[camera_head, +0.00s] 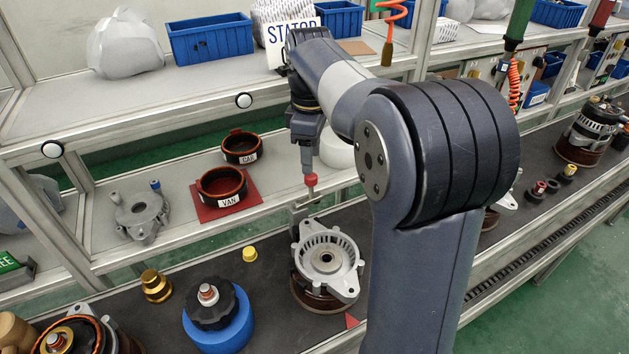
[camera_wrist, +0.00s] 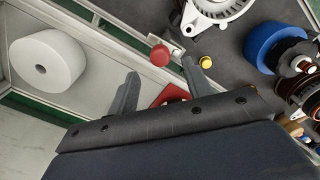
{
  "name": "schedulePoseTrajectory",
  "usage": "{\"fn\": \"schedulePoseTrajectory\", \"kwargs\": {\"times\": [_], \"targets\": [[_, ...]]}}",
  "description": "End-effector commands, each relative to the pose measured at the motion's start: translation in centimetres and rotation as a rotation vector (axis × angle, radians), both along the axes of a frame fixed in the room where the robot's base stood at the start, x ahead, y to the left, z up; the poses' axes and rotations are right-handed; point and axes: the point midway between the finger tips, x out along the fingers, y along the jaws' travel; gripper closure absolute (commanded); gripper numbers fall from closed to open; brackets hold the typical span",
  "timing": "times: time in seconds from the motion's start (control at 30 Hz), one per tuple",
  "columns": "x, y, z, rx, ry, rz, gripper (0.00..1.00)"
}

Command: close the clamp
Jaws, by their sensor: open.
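The clamp (camera_head: 298,214) is a grey metal piece at the back edge of the housing's stand in the head view. Its handle ends in a red knob (camera_head: 310,180), which appears raised above the metal. The knob also shows in the wrist view (camera_wrist: 160,56), just ahead of and between my fingertips. My gripper (camera_wrist: 160,69) is open, with one finger on each side of the knob's line and nothing between them. In the head view my gripper hangs just above and behind the knob, partly hidden by my arm. A silver alternator housing (camera_head: 325,262) sits in front of the clamp.
A blue round holder with a black part (camera_head: 222,320), a brass piece (camera_head: 156,286) and a yellow cap (camera_head: 249,254) stand left of the housing. The VAN ring (camera_head: 222,184) and CAR ring (camera_head: 242,146) lie on the shelf behind. A white roll (camera_wrist: 47,62) shows in the wrist view.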

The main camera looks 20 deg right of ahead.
Motion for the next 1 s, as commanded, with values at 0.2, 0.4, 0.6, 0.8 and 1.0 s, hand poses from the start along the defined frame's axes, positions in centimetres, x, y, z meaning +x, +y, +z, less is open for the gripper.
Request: {"fn": "schedulePoseTrajectory", "kwargs": {"times": [0.2, 0.4, 0.6, 0.8, 1.0], "targets": [[-0.1, 0.0, -4.6, 0.0, 0.006, -0.001, 0.52], [-0.1, 0.0, -7.5, 0.0, 0.002, -0.002, 0.52], [-0.1, 0.0, -8.7, 0.0, 0.001, -0.002, 0.52], [-0.1, 0.0, -8.7, 0.0, 0.001, -0.002, 0.52], [-0.1, 0.0, -8.7, 0.0, 0.0, -0.002, 0.64]]}}
